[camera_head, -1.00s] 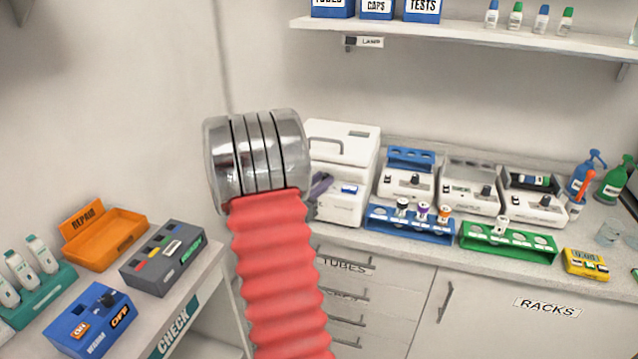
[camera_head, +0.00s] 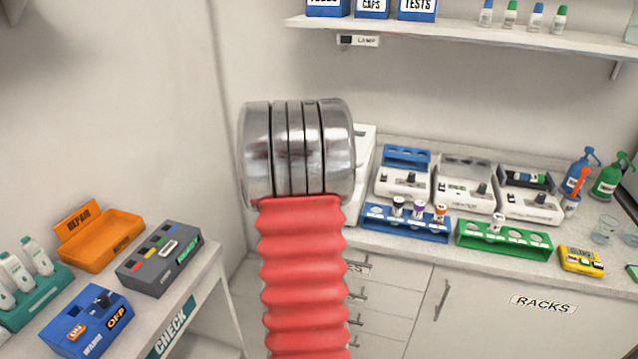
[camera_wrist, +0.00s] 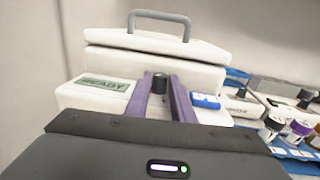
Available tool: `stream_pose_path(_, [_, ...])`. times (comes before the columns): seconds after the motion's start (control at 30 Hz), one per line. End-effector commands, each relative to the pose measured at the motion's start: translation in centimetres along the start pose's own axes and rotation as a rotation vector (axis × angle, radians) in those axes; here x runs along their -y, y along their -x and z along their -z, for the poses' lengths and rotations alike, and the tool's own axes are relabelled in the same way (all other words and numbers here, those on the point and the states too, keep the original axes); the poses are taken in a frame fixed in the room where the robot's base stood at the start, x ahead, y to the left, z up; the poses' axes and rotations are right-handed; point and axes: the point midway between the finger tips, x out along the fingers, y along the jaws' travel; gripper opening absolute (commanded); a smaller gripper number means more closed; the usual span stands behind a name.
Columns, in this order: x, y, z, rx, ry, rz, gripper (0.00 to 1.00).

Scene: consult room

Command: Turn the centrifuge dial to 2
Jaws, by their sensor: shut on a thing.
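The centrifuge, a white box with a grey lid handle (camera_wrist: 159,22), fills the middle of the wrist view; its lid (camera_wrist: 160,62) is down. A green display on its front left reads READY (camera_wrist: 104,84). The dark dial (camera_wrist: 159,80) is on its front, between the purple fingers of my gripper (camera_wrist: 161,90), which are shut on it. No dial numbers or pointer can be read. In the head view my arm hides my gripper and most of the centrifuge; only its right edge (camera_head: 366,165) shows.
Right of the centrifuge are several small white machines (camera_head: 403,180), a blue tube rack (camera_head: 407,222) and a green rack (camera_head: 503,238). A lower bench at left holds an orange tray (camera_head: 104,240), a grey box (camera_head: 160,262) and a blue switch box (camera_head: 88,322). A shelf (camera_head: 460,35) hangs above.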

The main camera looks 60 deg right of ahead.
Motion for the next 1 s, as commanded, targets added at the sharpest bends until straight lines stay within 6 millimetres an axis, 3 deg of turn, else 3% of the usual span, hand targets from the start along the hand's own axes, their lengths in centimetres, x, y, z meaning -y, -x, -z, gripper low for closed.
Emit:
stream_pose_path(0.57, [0.10, -0.03, 0.08, -0.002, -0.001, -0.024, 0.00])
stream_pose_path(0.6, [0.09, -0.04, 0.08, -0.002, -0.001, -0.024, 0.23])
stream_pose_path(0.83, [0.06, -0.01, 0.03, -0.001, 0.000, -0.025, 0.39])
stream_pose_path(1.0, [0.04, 0.00, 0.02, -0.001, 0.000, -0.025, 0.40])
